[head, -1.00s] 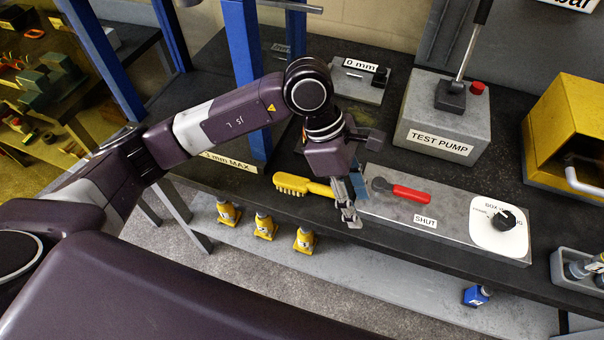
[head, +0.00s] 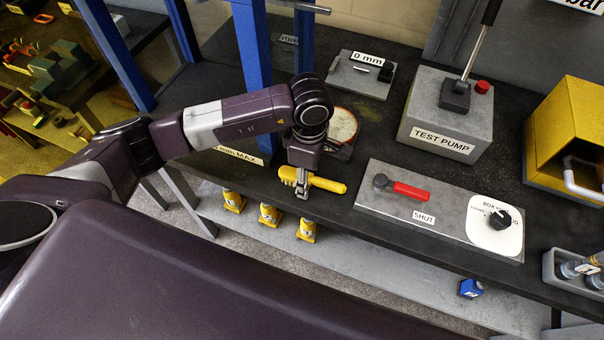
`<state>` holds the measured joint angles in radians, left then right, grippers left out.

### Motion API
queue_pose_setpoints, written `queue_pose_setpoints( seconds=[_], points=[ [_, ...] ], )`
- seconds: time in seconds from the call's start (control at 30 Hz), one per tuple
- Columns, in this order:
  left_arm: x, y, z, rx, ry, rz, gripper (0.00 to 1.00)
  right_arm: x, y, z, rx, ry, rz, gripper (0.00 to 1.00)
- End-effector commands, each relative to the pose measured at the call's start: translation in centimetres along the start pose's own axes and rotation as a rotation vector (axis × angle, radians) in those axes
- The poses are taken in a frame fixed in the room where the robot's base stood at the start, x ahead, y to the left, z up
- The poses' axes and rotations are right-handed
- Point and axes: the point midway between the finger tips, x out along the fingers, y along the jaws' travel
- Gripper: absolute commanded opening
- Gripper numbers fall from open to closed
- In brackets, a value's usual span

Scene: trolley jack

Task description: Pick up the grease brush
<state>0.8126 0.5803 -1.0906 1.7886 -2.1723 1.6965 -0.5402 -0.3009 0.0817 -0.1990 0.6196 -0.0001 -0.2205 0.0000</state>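The grease brush, with a yellow handle (head: 328,185) and pale yellow bristles at its left end, lies on the dark bench top near its front edge. My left gripper (head: 302,190) points down at the brush, at the part between bristles and handle. Its fingers overlap the brush in the head view and cover part of it. I cannot tell whether they are closed on it or only around it. My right gripper is not in view.
Right of the brush is a grey panel (head: 450,222) with a red-handled lever (head: 410,191) and a dial (head: 499,220). A round pale-topped dish (head: 343,124) sits behind my gripper. A blue post (head: 252,70) stands left. The test pump (head: 446,118) is behind.

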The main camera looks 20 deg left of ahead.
Motion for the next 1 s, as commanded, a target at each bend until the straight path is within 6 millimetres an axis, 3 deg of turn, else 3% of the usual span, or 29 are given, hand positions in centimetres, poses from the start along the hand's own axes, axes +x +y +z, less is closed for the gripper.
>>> queue_pose_setpoints(
  seconds=[0.23,0.6,1.0],
  points=[
    [0.16,0.0,0.05,0.0,-0.001,0.0,0.41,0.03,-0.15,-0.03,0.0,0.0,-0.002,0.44],
    [0.11,0.01,0.05,0.0,-0.001,0.0,0.01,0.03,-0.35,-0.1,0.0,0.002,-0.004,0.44],
    [-0.23,0.11,0.07,0.0,-0.002,0.003,0.0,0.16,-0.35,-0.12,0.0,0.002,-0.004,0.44]
  ],
)
